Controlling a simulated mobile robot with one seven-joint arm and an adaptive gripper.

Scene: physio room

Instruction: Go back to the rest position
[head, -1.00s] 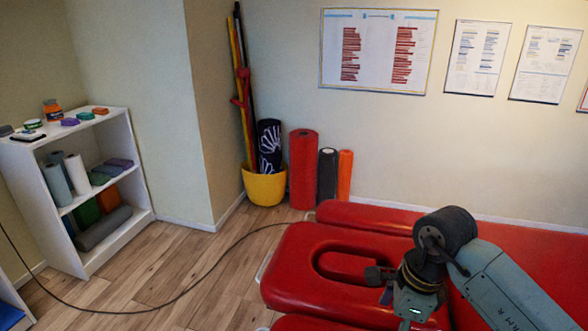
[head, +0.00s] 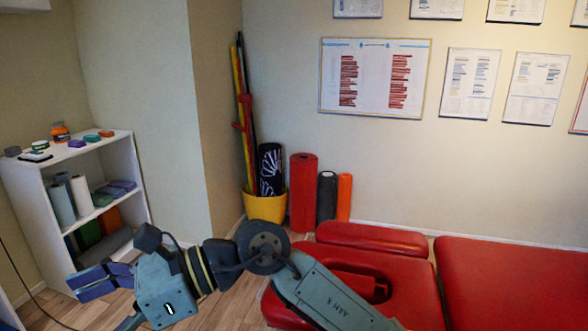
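My gripper (head: 95,282) is at the lower left of the head view, at the end of my arm, and points left. Its blue-purple finger pads show close together, and I cannot tell whether they are open or shut. I see no object held in it. My arm reaches in from the bottom, in front of the red treatment table (head: 490,285). In the picture the gripper is in front of the wood floor and near the lower right of the white shelf (head: 143,185).
The white shelf holds rollers, blocks and small jars. A yellow pot (head: 265,207) with poles stands in the corner beside a red roll (head: 303,190), a dark roll (head: 327,195) and an orange roll (head: 344,196). Posters (head: 375,77) hang on the wall.

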